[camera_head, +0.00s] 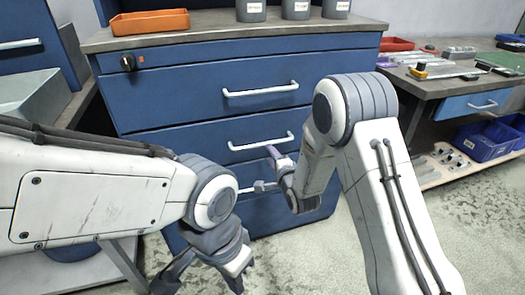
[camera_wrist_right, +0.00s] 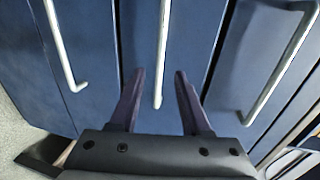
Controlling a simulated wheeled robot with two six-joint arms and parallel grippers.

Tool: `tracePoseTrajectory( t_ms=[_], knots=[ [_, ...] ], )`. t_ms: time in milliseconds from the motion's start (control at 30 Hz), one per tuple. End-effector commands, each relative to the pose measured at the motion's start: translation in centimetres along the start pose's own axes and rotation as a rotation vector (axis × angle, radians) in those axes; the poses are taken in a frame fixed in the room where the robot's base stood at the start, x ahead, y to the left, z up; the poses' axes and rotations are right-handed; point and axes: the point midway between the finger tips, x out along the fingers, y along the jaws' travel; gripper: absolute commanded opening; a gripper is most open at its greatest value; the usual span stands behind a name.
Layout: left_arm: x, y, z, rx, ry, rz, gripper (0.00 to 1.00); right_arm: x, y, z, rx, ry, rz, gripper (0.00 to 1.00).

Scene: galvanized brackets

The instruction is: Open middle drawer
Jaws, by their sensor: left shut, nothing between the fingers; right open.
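The blue cabinet (camera_head: 180,100) has a stack of drawers with white bar handles and looks shut. The middle drawer's handle (camera_head: 260,142) is clear in the head view. In the right wrist view, one handle (camera_wrist_right: 162,45) runs between my right gripper's fingers, with a gap on both sides; it looks like the middle one. My right gripper (camera_head: 269,171) is open in front of the drawers, and its dark fingers also show in the right wrist view (camera_wrist_right: 158,76). I cannot see contact. My left gripper (camera_head: 235,272) is shut and empty, low in front of the cabinet.
The upper handle (camera_head: 260,91) and lower handle (camera_head: 245,189) are close to the middle one. An orange tray (camera_head: 150,22) and grey cups (camera_head: 250,11) stand on the cabinet top. A workbench (camera_head: 440,85) and blue bins (camera_head: 485,141) are at the right.

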Motion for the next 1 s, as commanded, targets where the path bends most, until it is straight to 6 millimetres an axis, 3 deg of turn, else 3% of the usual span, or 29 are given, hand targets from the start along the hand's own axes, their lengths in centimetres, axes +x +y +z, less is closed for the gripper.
tracePoseTrajectory(
  t_ms=[300,500,933,1000],
  knots=[
    [0.9,-0.1,0.0,0.0,0.0,0.0,0.0,5.8,0.1,0.0,-0.002,0.0,0.0,0.47],
    [1.3,-0.1,0.1,0.0,0.0,0.0,0.0,8.4,0.0,0.1,-0.003,0.0,0.0,0.47],
    [1.3,-0.1,0.1,0.0,0.0,0.0,0.0,9.3,-0.1,0.1,-0.003,-0.001,0.003,0.47],
    [1.3,-0.1,0.1,0.0,0.0,0.0,0.0,9.3,-0.1,0.1,-0.003,0.0,0.003,0.2]
  ],
)
